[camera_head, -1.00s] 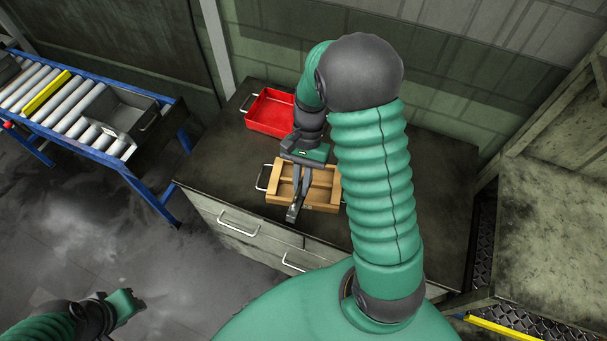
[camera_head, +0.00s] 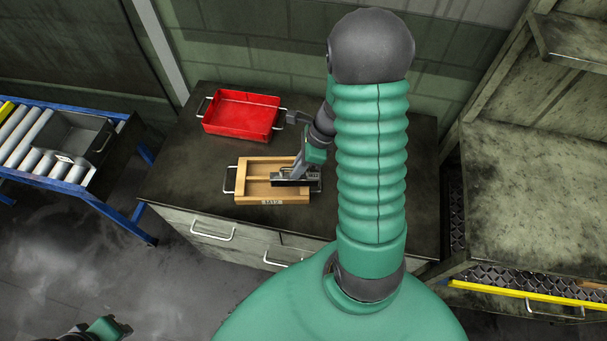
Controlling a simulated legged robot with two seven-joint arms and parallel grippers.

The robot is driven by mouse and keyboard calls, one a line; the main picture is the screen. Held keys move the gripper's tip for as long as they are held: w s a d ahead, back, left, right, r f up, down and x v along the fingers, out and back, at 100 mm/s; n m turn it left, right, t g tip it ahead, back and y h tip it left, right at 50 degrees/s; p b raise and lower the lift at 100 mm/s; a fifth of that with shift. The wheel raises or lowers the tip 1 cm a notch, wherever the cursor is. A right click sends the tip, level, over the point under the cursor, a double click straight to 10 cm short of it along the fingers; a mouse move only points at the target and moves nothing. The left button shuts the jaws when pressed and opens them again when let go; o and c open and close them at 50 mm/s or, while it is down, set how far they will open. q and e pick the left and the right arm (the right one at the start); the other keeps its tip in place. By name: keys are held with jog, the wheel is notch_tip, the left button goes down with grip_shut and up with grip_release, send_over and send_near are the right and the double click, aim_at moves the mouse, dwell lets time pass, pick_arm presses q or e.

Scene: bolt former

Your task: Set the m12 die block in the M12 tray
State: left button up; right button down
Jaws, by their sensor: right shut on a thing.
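A wooden tray (camera_head: 242,184) with metal side handles and a small front label (camera_head: 271,202) sits on the dark cabinet top; the label is too small to read surely. My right gripper (camera_head: 297,175) reaches down at the tray's right part. It is shut on a dark piece, seemingly the m12 die block (camera_head: 290,182), at the tray's right side. Gripper and arm hide part of it, and I cannot tell whether it touches the tray floor. My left gripper (camera_head: 122,328) is at the bottom left, away from the cabinet, its jaws unclear.
A red tray (camera_head: 241,112) stands behind the wooden tray on the cabinet top (camera_head: 180,175). A blue-framed roller conveyor (camera_head: 35,135) with a grey bin (camera_head: 75,135) is at the left. A grimy shelf unit (camera_head: 530,190) stands at the right.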

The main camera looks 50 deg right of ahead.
jog(key=w+f, duration=0.1)
jog(key=w, duration=0.2)
jog(key=w+f+p, duration=0.1)
jog(key=w+f, duration=0.1)
jog(key=w, duration=0.1)
jog(key=w+d+f+p, duration=0.1)
jog(key=w, duration=0.2)
jog(key=shift+w+f, duration=0.15)
jog(key=shift+w, duration=0.25)
jog(key=c, duration=1.9)
grip_release()
jog(key=shift+s+f, duration=0.1)
jog(key=shift+s, duration=0.05)
jog(key=shift+c, duration=0.2)
jog(key=o, duration=0.5)
jog(key=shift+a, duration=0.2)
jog(key=shift+c, duration=0.2)
